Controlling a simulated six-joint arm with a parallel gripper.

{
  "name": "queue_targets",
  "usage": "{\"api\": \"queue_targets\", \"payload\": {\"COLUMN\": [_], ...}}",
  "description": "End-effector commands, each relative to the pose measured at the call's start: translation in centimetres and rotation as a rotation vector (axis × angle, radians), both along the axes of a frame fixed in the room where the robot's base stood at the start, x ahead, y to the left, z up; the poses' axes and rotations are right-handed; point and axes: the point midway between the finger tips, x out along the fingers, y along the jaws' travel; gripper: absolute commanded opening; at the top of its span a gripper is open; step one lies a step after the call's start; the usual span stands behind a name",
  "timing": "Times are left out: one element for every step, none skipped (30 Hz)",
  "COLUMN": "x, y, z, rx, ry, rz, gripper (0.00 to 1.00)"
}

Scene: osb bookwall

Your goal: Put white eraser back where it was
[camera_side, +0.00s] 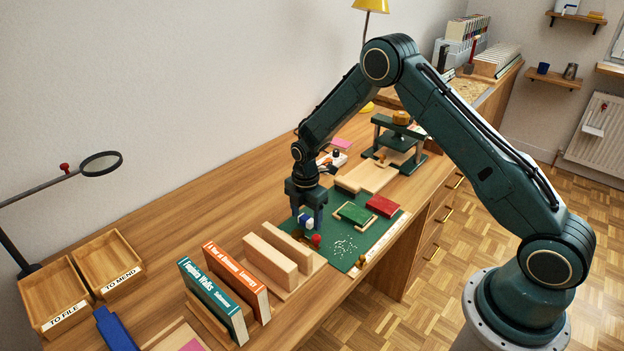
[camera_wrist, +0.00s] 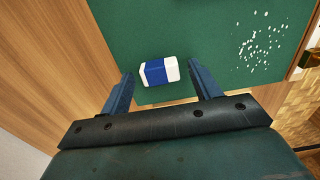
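The white eraser (camera_wrist: 172,68) with a blue sleeve shows in the wrist view against the green mat (camera_wrist: 210,30), near the mat's edge. It appears between the two fingertips of my gripper (camera_wrist: 160,70), with a gap on each side. My gripper is open and holds nothing. In the side view my gripper (camera_side: 307,221) points down over the left part of the mat (camera_side: 377,242), and the eraser (camera_side: 309,224) shows between its fingers. I cannot tell the exact height of the fingertips above the mat.
White crumbs (camera_side: 343,247) lie on the mat. A small red object (camera_side: 316,240) is close to my gripper. Wooden boards (camera_side: 270,262) and upright books (camera_side: 238,281) stand to the left.

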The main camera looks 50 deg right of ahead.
Motion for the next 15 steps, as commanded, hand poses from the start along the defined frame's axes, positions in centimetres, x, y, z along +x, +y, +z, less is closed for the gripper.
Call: {"api": "queue_targets", "payload": {"x": [0.0, 0.0, 0.0, 0.0, 0.0, 0.0, 0.0, 0.0, 0.0, 0.0, 0.0, 0.0, 0.0, 0.0, 0.1], "y": [0.0, 0.0, 0.0, 0.0, 0.0, 0.0, 0.0, 0.0, 0.0, 0.0, 0.0, 0.0, 0.0, 0.0, 0.0], "z": [0.0, 0.0, 0.0, 0.0, 0.0, 0.0, 0.1, 0.1, 0.2, 0.3, 0.4, 0.7, 0.9, 1.1, 1.5], "rx": [0.0, 0.0, 0.0, 0.0, 0.0, 0.0, 0.0, 0.0, 0.0, 0.0, 0.0, 0.0, 0.0, 0.0, 0.0], "ry": [0.0, 0.0, 0.0, 0.0, 0.0, 0.0, 0.0, 0.0, 0.0, 0.0, -0.001, -0.001, -0.001, -0.002, -0.002], "rz": [0.0, 0.0, 0.0, 0.0, 0.0, 0.0, 0.0, 0.0, 0.0, 0.0, 0.0, 0.0, 0.0, 0.0, 0.0], "gripper": [0.63, 0.63, 0.63, 0.63, 0.63, 0.63, 0.63, 0.63, 0.63, 0.63, 0.63, 0.63, 0.63, 0.63, 0.63]}}
